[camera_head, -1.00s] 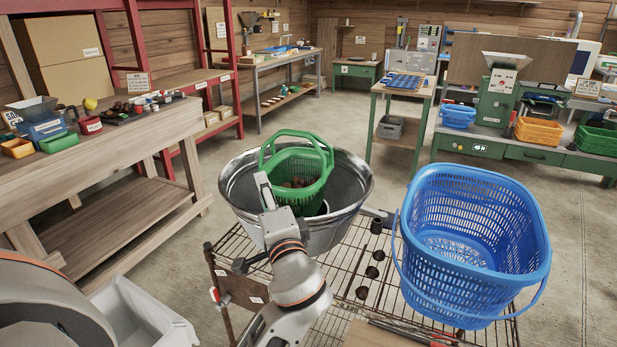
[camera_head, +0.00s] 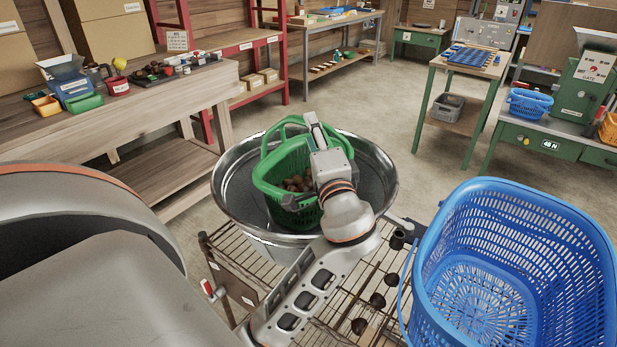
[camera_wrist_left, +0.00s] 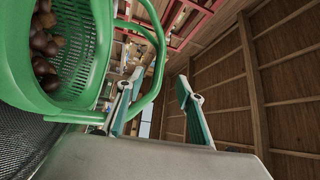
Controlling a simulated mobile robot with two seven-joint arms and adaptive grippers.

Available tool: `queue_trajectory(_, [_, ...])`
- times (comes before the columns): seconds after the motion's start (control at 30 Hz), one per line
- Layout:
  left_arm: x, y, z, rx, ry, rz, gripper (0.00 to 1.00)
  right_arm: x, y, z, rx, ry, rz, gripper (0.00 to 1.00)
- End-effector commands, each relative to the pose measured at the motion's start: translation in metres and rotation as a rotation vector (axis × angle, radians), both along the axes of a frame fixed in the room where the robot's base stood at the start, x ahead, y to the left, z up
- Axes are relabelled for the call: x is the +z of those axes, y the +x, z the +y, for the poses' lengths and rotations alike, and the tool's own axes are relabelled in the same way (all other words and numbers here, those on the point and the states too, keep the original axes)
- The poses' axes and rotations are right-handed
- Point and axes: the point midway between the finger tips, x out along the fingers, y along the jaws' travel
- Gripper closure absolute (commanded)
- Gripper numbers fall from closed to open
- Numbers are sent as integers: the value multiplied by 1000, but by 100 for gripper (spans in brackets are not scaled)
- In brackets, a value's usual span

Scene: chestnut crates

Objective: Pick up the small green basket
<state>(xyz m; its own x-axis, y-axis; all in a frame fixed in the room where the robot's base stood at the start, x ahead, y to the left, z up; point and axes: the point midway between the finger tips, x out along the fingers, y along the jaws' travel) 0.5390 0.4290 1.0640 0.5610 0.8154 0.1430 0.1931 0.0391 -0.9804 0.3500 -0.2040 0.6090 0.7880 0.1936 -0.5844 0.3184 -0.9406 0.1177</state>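The small green basket (camera_head: 284,165) stands inside a round metal tub (camera_head: 375,165) and holds brown chestnuts (camera_head: 298,184). Its handle is raised. My left gripper (camera_head: 313,122) is at the basket's right side by the handle, in the head view. In the left wrist view the green basket (camera_wrist_left: 85,75) fills the upper left. There the two fingers of my left gripper (camera_wrist_left: 160,92) are spread apart, and the basket's handle (camera_wrist_left: 158,75) appears to pass between them. I cannot tell whether they touch it. My right gripper is not in view.
A large empty blue basket (camera_head: 515,215) stands right of the tub, above a wire rack (camera_head: 340,290). A wooden workbench (camera_head: 150,105) with small bins is at the left. A green-legged table (camera_head: 470,70) stands behind. Open floor lies between.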

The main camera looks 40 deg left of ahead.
Motion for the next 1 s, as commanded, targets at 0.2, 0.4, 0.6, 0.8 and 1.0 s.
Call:
queue_trajectory(0.2, [4, 12, 24, 2, 4, -1, 63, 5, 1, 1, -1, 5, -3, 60])
queue_trajectory(0.4, [5, 25, 44, 0, 2, 1, 63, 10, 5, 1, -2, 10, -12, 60])
queue_trajectory(0.6, [5, 28, 48, 0, 0, 1, 63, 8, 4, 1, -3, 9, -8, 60])
queue_trajectory(0.8, [4, 28, 48, 0, 0, 1, 89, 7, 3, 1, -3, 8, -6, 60])
queue_trajectory(1.0, [4, 28, 47, 0, 0, 1, 100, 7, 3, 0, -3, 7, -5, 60])
